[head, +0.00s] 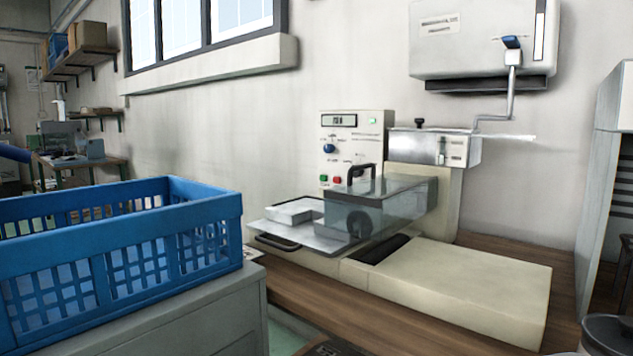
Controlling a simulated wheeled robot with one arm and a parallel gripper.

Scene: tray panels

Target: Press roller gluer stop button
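The roller gluer (450,285) is a cream machine on a wooden bench against the wall. Its upright control panel (356,140) has a small display (339,120), a blue knob (329,148) and a light green indicator (373,121). A clear cover with a dark handle (362,180) stands just right of the buttons. My gripper is not in view.
A blue crate (125,250) on a grey cabinet (190,315) fills the left foreground. A metal tray with a white block (290,211) juts from the machine's front. A crank handle (512,90) rises at the upper right. The space before the panel's buttons looks clear.

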